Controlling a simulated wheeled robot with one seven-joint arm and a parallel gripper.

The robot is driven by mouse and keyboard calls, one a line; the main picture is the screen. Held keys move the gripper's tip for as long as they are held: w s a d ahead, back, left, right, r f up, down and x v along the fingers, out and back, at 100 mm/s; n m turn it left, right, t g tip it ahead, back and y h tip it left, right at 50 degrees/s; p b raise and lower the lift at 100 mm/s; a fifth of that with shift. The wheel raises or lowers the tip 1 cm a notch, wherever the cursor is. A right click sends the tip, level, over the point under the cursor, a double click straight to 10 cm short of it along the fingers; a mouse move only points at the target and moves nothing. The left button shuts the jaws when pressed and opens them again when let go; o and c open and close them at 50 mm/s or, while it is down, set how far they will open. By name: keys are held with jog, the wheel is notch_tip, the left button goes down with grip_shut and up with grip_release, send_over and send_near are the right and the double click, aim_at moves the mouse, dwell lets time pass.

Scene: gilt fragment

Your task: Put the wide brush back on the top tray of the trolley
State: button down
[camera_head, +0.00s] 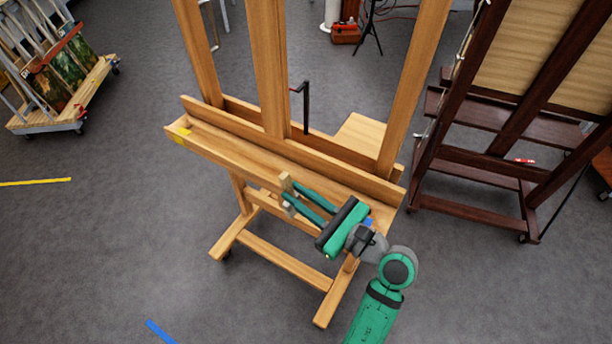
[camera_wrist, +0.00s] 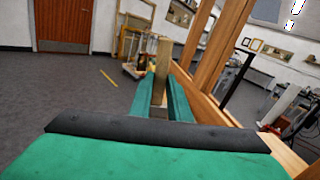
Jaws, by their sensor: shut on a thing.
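My gripper (camera_head: 289,196) is at the front of the light wooden easel, over the outer edge of its ledge. Its green fingers are shut on the wide brush (camera_head: 285,181). The brush's pale wooden end sticks up above the fingers, and a small greyish part shows below them. In the wrist view the brush (camera_wrist: 161,68) stands upright between the fingertips (camera_wrist: 164,92). The fingers hide its middle. I cannot make out the trolley or its top tray for certain in either view.
The light easel (camera_head: 240,158) has tall uprights close beside my gripper. A dark easel (camera_head: 470,180) stands to the right. A wheeled rack with paintings (camera_head: 62,98) is at the far left. A brown piece with a caster (camera_head: 604,165) is cut off at the right edge. Left floor is open.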

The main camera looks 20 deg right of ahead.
jog(key=w+a+f+m+h, duration=0.2)
jog(key=f+h, duration=0.1)
jog(key=f, duration=0.6)
jog(key=w+a+f+m+t+h, duration=0.1)
jog(key=w+a+f+m+h, duration=0.1)
jog(key=f, duration=0.7)
jog(key=w+a+f+m+t+h, duration=0.1)
jog(key=w+a+f+h, duration=0.2)
jog(key=f, duration=0.6)
jog(key=shift+f+m+h, duration=0.3)
jog(key=shift+m+h, duration=0.1)
